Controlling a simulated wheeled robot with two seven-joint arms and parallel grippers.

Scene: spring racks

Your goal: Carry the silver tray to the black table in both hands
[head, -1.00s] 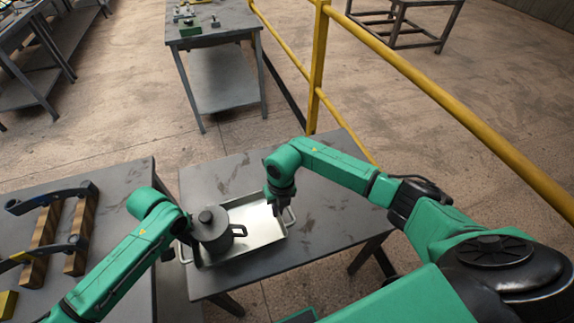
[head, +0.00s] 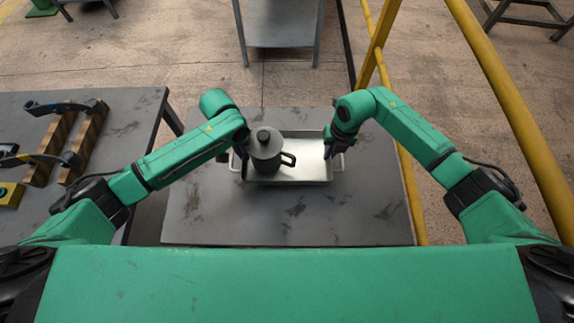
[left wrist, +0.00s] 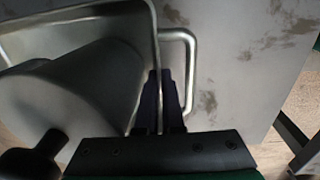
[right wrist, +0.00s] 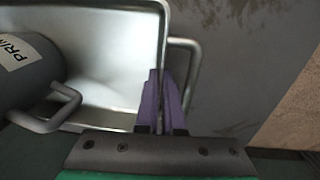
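The silver tray (head: 310,181), a shallow metal pan with a loop handle at each end, lies over the dark grey table (head: 290,220), close to its far edge. A grey lidded pot (head: 266,155) stands upright in its left half. My left gripper (head: 240,152) is at the tray's left handle. The fingers partly hide both handles. I cannot tell any gap under the tray.
A dark side table (head: 135,118) at the left holds wooden blocks with curved dark bars (head: 68,140). Another table (head: 282,25) stands beyond, across open floor. A yellow railing (head: 500,90) runs along the right. I cannot tell which table counts as black.

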